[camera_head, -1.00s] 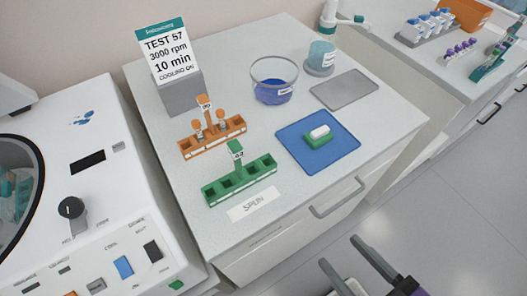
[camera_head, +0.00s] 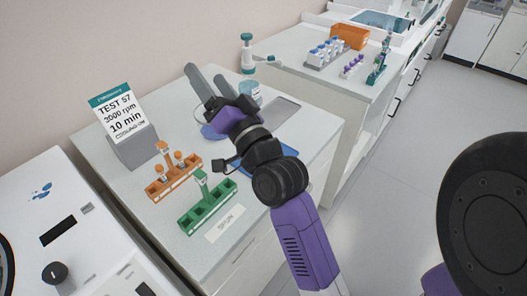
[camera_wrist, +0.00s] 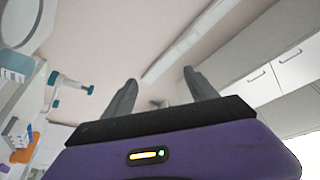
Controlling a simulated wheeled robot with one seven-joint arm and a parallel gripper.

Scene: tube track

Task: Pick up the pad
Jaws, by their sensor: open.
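My gripper (camera_head: 204,73) is raised over the back of the bench in the head view, its two grey fingers apart with nothing between them. In the wrist view its fingers (camera_wrist: 160,82) point toward the wall and cabinets, also empty. The blue mat (camera_head: 290,151) on the bench is mostly covered by my arm. The small green pad with a white top that lay on this mat is hidden behind my arm in the head view and out of the wrist view.
A green rack (camera_head: 208,207) and an orange rack (camera_head: 173,183) stand left of my arm, near the sign (camera_head: 120,117). A grey plate (camera_head: 282,110) lies at the right. A centrifuge (camera_head: 60,215) stands left.

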